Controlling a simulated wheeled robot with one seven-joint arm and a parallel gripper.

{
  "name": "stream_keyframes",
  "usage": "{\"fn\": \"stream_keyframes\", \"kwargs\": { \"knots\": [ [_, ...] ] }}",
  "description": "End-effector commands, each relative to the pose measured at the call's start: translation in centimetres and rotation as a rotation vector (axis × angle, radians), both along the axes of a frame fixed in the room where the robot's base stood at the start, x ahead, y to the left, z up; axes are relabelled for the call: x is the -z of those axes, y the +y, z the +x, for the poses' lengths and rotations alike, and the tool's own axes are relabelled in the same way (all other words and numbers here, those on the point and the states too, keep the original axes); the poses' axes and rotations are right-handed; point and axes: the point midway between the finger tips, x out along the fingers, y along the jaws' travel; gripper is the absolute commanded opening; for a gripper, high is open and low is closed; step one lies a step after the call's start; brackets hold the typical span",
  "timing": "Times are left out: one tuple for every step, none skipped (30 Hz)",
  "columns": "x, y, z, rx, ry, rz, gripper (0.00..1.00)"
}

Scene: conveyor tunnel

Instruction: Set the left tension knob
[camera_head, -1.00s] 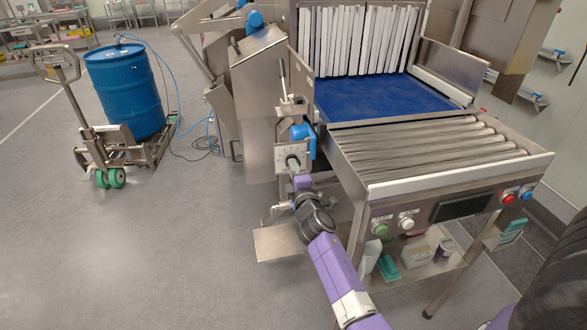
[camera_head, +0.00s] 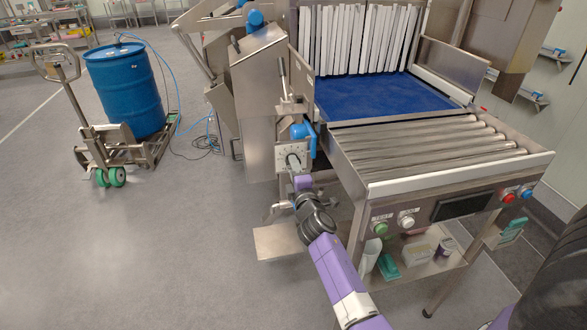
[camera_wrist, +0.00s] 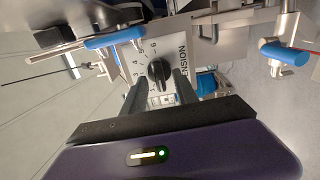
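The tension knob is black with a raised bar grip and sits on a pale numbered dial plate (camera_head: 290,156) on the machine's left side. In the wrist view the knob (camera_wrist: 158,71) faces me, with printed numbers around it and the partly visible word TENSION on the plate (camera_wrist: 181,60). My gripper (camera_wrist: 161,82) is open, with one finger on each side of the knob's lower part and gaps showing. I cannot tell whether a fingertip touches it. In the head view my gripper (camera_head: 297,172) is right in front of the dial and largely hides the knob.
A blue-handled clamp (camera_head: 308,138) is close beside the dial. The roller conveyor (camera_head: 430,150) and its button panel (camera_head: 440,208) stand to the right. A pallet truck with a blue drum (camera_head: 124,92) stands far left.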

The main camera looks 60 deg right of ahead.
Motion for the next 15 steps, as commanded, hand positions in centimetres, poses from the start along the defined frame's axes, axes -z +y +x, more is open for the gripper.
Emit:
{"fn": "stream_keyframes", "kwargs": {
  "knots": [
    [0.1,0.5,-0.3,-0.002,0.001,-0.001,0.35],
    [0.2,0.8,-0.6,-0.002,0.001,0.0,0.35],
    [0.2,1.2,-0.9,-0.003,0.001,0.0,0.35],
    [0.2,1.6,-1.2,-0.002,0.001,0.0,0.35],
    [0.2,1.9,-1.6,-0.002,0.002,0.001,0.35],
    [0.3,2.4,-2.0,-0.002,0.001,0.0,0.35],
    [0.4,2.8,-2.3,-0.003,0.002,-0.001,0.35],
    [0.3,3.2,-2.6,-0.003,0.001,0.0,0.35],
    [0.3,3.6,-3.0,-0.002,0.002,0.001,0.35],
    [0.3,3.9,-3.3,-0.002,0.001,0.0,0.35],
    [0.3,4.2,-3.5,-0.002,0.001,0.0,0.35],
    [0.3,4.6,-3.9,-0.002,0.001,0.0,0.35],
    [0.3,4.8,-4.1,-0.002,0.001,0.0,0.35],
    [0.3,5.0,-4.2,-0.001,0.002,0.001,0.35],
    [0.2,5.2,-4.4,-0.001,0.002,0.001,0.35]
  ]
}}
